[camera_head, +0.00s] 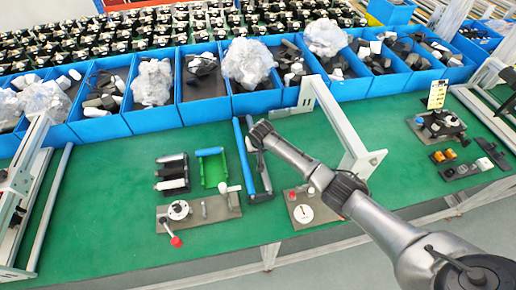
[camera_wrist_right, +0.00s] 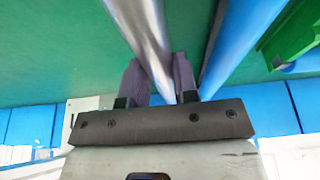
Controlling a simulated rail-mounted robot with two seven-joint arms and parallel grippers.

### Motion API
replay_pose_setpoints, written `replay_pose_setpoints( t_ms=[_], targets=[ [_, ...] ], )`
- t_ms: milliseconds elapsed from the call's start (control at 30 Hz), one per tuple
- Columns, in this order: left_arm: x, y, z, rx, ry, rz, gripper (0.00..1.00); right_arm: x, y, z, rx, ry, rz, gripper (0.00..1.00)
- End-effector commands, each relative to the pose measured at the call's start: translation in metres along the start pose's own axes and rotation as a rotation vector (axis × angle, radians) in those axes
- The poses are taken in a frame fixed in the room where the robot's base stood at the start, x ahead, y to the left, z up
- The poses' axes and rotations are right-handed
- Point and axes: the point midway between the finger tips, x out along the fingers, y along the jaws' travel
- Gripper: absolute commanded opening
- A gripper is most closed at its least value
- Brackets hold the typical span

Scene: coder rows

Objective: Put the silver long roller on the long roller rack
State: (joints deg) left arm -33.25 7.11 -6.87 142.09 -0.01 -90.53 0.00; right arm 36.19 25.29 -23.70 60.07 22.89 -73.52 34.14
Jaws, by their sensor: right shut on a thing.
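The silver long roller (camera_wrist_right: 143,30) runs between the fingers of my right gripper (camera_wrist_right: 158,85) in the right wrist view, and the gripper is shut on it. In the head view my right gripper (camera_head: 254,142) is over the far part of a pair of long bars. The left bar of the pair is a blue roller (camera_head: 243,158), also in the wrist view (camera_wrist_right: 228,40), beside the silver one and apart from it. The right bar (camera_head: 265,180) is partly hidden by my gripper. I cannot clearly make out the long roller rack. My left gripper is not in view.
A green holder (camera_head: 212,170) and a dark short-roller holder (camera_head: 172,173) lie to the left. A white upright frame (camera_head: 340,125) stands to the right, near my right arm. Blue bins (camera_head: 155,118) line the back. The green table (camera_head: 110,200) is clear at left.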

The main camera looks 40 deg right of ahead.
Motion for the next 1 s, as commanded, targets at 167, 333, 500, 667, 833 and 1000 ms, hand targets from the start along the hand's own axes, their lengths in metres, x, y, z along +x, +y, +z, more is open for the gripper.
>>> replay_pose_setpoints(
  t_ms=[167,333,500,667,833,1000],
  targets=[
    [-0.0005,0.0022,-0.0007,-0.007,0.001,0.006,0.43,-0.0003,-0.0003,-0.0006,0.000,0.002,-0.001,0.00],
    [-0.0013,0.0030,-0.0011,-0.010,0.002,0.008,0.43,0.0010,-0.0004,-0.0001,0.000,0.001,-0.001,0.00],
    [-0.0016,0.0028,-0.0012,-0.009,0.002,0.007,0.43,0.0023,-0.0005,0.0003,0.000,0.001,-0.001,0.32],
    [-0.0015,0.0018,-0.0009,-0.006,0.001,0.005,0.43,0.0025,-0.0003,0.0006,0.000,0.001,-0.001,0.47],
    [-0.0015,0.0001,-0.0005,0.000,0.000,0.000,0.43,0.0027,-0.0002,0.0007,0.000,0.000,0.000,0.57],
    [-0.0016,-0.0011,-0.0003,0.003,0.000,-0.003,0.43,0.0028,0.0001,0.0015,0.000,-0.001,0.001,0.57]
  ],
)
